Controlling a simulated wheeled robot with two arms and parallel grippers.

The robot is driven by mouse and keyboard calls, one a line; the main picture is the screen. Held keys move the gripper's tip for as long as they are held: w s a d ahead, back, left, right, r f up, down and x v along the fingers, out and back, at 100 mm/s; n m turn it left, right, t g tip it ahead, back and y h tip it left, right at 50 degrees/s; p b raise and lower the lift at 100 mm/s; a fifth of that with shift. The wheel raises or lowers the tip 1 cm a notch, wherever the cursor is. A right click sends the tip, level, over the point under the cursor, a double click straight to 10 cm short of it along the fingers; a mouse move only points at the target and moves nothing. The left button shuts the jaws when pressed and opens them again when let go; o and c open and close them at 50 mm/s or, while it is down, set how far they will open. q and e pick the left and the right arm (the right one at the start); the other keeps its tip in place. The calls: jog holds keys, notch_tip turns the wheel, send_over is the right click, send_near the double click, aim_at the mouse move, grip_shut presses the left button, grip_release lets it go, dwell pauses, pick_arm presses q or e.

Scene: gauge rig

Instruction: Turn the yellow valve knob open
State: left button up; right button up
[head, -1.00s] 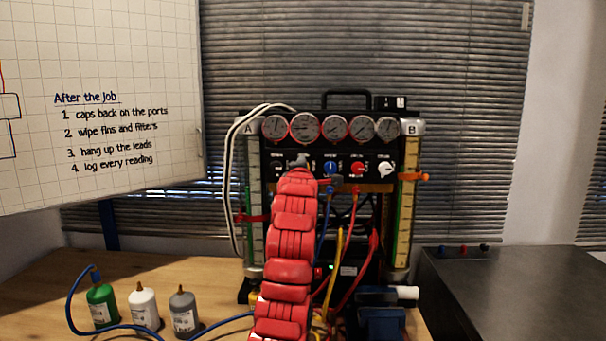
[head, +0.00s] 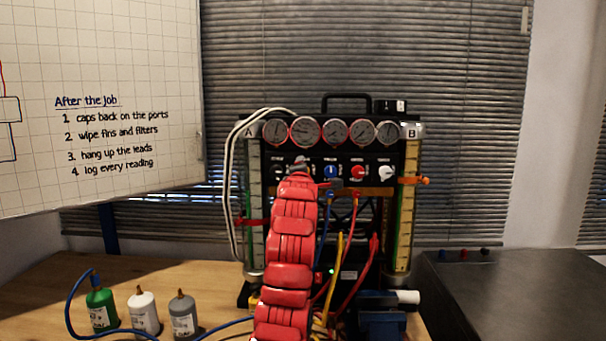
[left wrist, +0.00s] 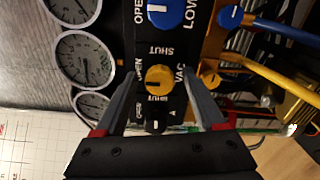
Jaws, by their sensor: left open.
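The yellow valve knob (left wrist: 159,79) shows in the left wrist view on the rig's black panel (left wrist: 158,50), with OPEN, SHUT and VAC lettering around it. My left gripper (left wrist: 160,84) is open, with one finger on each side of the knob. I cannot tell whether either finger touches it. In the head view my red left arm stands in front of the rig and hides the yellow knob. My right gripper is not in view.
A blue knob (left wrist: 165,12) and a black knob (left wrist: 157,125) flank the yellow one. Gauges (left wrist: 85,60) line the panel. Blue and yellow hoses (left wrist: 265,75) run close by. Green, white and grey bottles (head: 143,310) stand on the bench at left.

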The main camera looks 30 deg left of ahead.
pick_arm(q)
jog(key=b+v, duration=0.2)
jog(key=v, duration=1.5)
jog(key=shift+s, duration=0.15)
